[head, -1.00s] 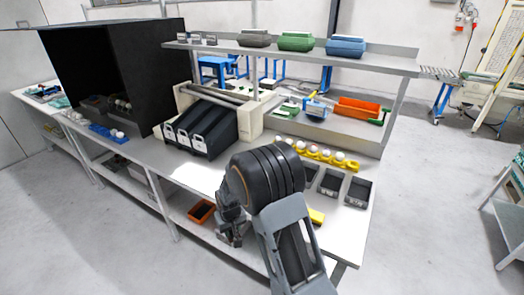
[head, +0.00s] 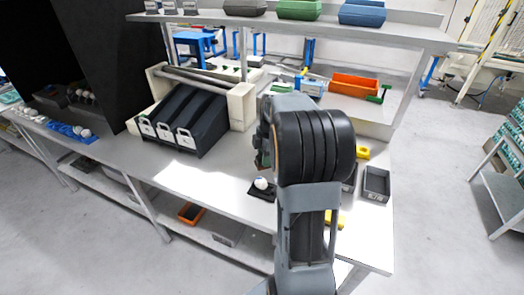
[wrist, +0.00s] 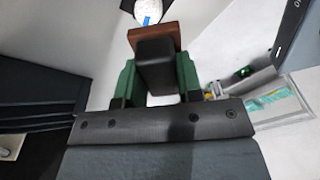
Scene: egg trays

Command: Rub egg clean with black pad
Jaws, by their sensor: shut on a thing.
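The egg (wrist: 147,12) is white with a blue mark and shows at the top edge of the wrist view, partly cut off. It rests on a small black mat (head: 257,195) on the table; the egg also shows in the head view (head: 261,183). My gripper (wrist: 157,74) has green fingers and is shut on a black pad (wrist: 155,62) with a brown board at its far end. The brown end is just short of the egg in the wrist view; I cannot tell whether they touch. In the head view my arm hides most of the gripper and pad.
Black sloped chutes (head: 185,122) stand behind the egg. A blue tray (head: 72,132) is at left. The table left of the egg is clear.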

